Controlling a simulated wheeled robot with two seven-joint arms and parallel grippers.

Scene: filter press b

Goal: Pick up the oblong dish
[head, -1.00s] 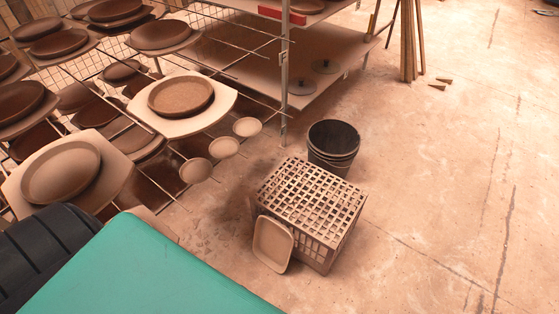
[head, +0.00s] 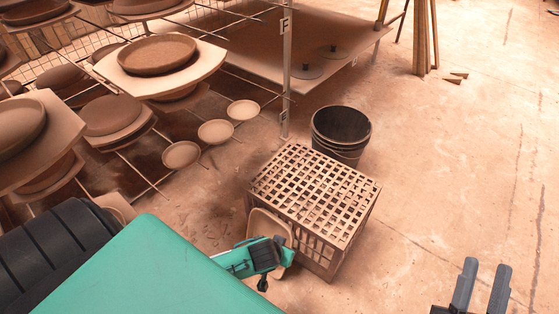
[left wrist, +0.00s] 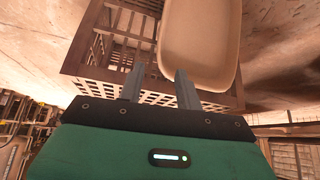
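The oblong dish (head: 270,224) is pale tan with rounded corners. It leans upright against the near side of a slatted crate (head: 315,195), its lower part hidden behind my left arm in the head view. In the left wrist view the dish (left wrist: 200,40) fills the upper middle, just beyond my left gripper (left wrist: 159,82). That gripper's two fingers are apart with nothing between them, the right one near the dish's lower edge; I cannot tell if it touches. My right gripper (head: 480,287) is open and empty at the lower right of the head view, well away from the dish.
A dark bucket (head: 341,130) stands behind the crate. A rack of boards with round dishes fills the left, and small round dishes (head: 216,131) stick out on its near side. Wooden planks (head: 425,35) stand at the back. The floor on the right is clear.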

